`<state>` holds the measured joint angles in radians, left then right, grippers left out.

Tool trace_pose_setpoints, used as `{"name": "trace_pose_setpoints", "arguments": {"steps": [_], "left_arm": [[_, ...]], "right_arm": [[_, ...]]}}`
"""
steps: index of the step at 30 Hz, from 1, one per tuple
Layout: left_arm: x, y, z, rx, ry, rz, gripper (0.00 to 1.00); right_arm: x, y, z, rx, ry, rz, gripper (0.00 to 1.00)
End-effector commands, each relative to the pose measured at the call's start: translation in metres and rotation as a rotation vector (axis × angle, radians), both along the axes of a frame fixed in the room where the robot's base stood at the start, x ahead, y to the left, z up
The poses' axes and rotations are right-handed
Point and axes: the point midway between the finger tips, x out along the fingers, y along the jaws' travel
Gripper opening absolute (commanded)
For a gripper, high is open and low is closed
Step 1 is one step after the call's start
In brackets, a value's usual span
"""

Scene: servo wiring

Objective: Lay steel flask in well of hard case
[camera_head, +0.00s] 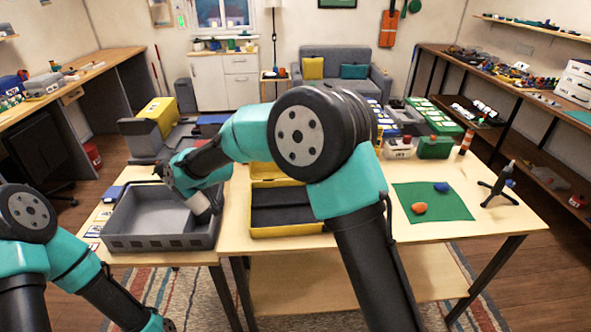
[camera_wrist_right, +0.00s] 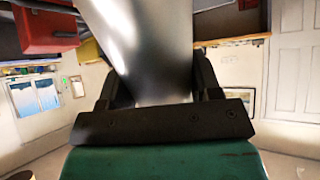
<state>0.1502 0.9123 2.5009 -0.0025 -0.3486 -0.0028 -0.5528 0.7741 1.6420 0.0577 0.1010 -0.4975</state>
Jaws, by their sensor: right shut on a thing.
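The steel flask (camera_head: 199,207) is a pale, shiny cylinder, tilted, in my right gripper (camera_head: 188,189) at the grey bin in the head view. In the right wrist view the flask (camera_wrist_right: 150,45) rises between the two dark fingers of the right gripper (camera_wrist_right: 158,88), which is shut on it. I cannot tell whether the flask touches the bin. The open yellow hard case (camera_head: 285,233) with dark foam lies to the right of the bin, partly hidden by my right arm. I cannot make out its well. My left gripper is below the picture's edge.
The grey bin (camera_head: 150,243) has raised walls between flask and case. A green mat (camera_head: 440,208) with an orange and a blue lump lies right of the case, beside a small black stand (camera_head: 498,183). Cases and boxes line the table's back.

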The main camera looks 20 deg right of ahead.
Motion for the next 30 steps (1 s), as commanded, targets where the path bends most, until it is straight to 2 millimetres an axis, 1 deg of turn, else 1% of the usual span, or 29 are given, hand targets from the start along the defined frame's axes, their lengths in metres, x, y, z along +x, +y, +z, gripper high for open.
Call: {"name": "trace_pose_setpoints", "arguments": {"steps": [1, 5, 8, 11, 14, 15, 17, 19, 20, 21, 23, 24, 27, 30], "left_arm": [[0.0, 0.0, 0.0, 0.0, 0.0, 0.0, 0.88], [0.0, 0.0, 0.0, 0.0, 0.0, 0.0, 0.88], [0.0, 0.0, 0.0, 0.0, 0.0, 0.0, 0.88], [0.0, 0.0, 0.0, 0.0, 0.0, 0.0, 0.88], [0.0, 0.0, 0.0, 0.0, 0.0, 0.0, 0.88], [0.0, 0.0, 0.0, 0.0, 0.0, 0.0, 0.88], [0.0, 0.0, 0.0, 0.0, 0.0, 0.0, 0.88], [0.0, 0.0, 0.0, 0.0, 0.0, 0.0, 0.88], [0.0, 0.0, 0.0, 0.0, 0.0, 0.0, 0.88], [0.0, 0.0, 0.0, 0.0, 0.0, 0.0, 0.88], [0.0, 0.0, 0.0, 0.0, 0.0, 0.0, 0.88], [0.0, 0.0, 0.0, 0.0, 0.0, 0.0, 0.88], [0.0, 0.0, 0.0, 0.0, 0.0, 0.0, 0.88], [0.0, 0.0, 0.0, 0.0, 0.0, 0.0, 0.88]], "right_arm": [[0.007, -0.005, 0.002, -0.027, 0.018, 0.018, 0.21], [0.02, -0.023, 0.001, -0.113, 0.077, 0.077, 0.21], [0.03, -0.043, -0.001, -0.186, 0.121, 0.128, 0.21], [0.041, -0.069, -0.006, -0.267, 0.166, 0.183, 0.21], [0.052, -0.106, -0.014, -0.361, 0.211, 0.244, 0.21], [0.056, -0.123, -0.018, -0.399, 0.231, 0.269, 0.21], [0.061, -0.148, -0.023, -0.455, 0.255, 0.304, 0.21], [0.065, -0.178, -0.028, -0.514, 0.279, 0.339, 0.21], [0.066, -0.19, -0.03, -0.538, 0.288, 0.354, 0.21], [0.067, -0.208, -0.032, -0.569, 0.3, 0.371, 0.21], [0.069, -0.234, -0.036, -0.613, 0.317, 0.396, 0.21], [0.069, -0.25, -0.038, -0.641, 0.327, 0.411, 0.21], [0.068, -0.288, -0.041, -0.701, 0.349, 0.442, 0.21], [0.067, -0.315, -0.043, -0.745, 0.364, 0.465, 0.21]]}}
